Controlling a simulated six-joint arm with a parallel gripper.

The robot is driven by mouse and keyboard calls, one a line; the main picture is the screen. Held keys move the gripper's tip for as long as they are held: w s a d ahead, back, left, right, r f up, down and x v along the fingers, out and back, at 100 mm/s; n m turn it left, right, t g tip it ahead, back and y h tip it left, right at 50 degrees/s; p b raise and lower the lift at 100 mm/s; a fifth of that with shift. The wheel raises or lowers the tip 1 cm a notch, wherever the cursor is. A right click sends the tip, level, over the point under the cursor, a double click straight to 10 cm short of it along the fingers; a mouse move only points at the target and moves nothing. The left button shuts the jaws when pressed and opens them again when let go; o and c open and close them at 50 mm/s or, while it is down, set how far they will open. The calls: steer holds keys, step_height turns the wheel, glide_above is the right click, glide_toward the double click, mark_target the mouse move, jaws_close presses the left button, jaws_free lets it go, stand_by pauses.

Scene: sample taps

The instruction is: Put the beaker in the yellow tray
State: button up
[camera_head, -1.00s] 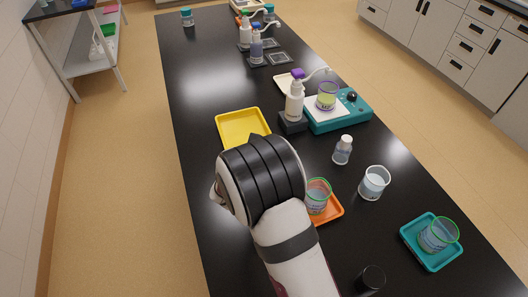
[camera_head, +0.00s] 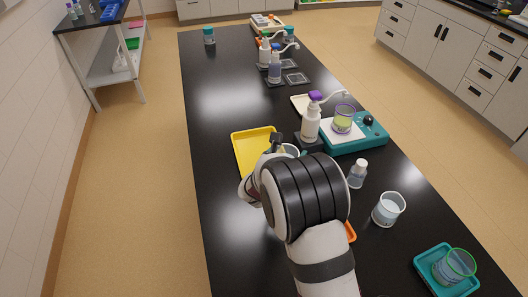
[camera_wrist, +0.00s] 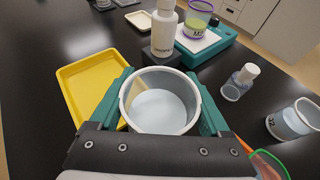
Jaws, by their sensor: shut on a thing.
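My gripper (camera_wrist: 163,100) is shut on a clear beaker with a pale rim (camera_wrist: 160,108), its teal jaws on either side of it. The beaker looks upright and holds something pale. In the head view the held beaker (camera_head: 291,150) shows only partly behind my wrist. The yellow tray (camera_head: 252,150) lies just to the left of the beaker and looks empty in its visible part. In the wrist view the tray (camera_wrist: 88,85) is to the left of the jaws, and the beaker is beside it. My arm hides the tray's near right corner in the head view.
A white pump bottle (camera_head: 311,124) stands close beyond the beaker, with a teal stirrer (camera_head: 357,140) carrying a purple-rimmed beaker. To the right are a small bottle (camera_head: 357,174), another beaker (camera_head: 388,209) and a teal tray (camera_head: 428,262). An orange tray (camera_head: 350,232) is mostly hidden.

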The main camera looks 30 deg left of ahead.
steer(key=w+a+f+n+g+y, duration=0.1)
steer(key=w+a+n+y, duration=0.3)
steer(key=a, duration=0.8)
steer(key=f, duration=0.8)
steer(key=shift+s+a, duration=0.1)
steer(key=shift+a, duration=0.2)
steer(key=shift+f, duration=0.1)
steer(key=o, duration=1.4)
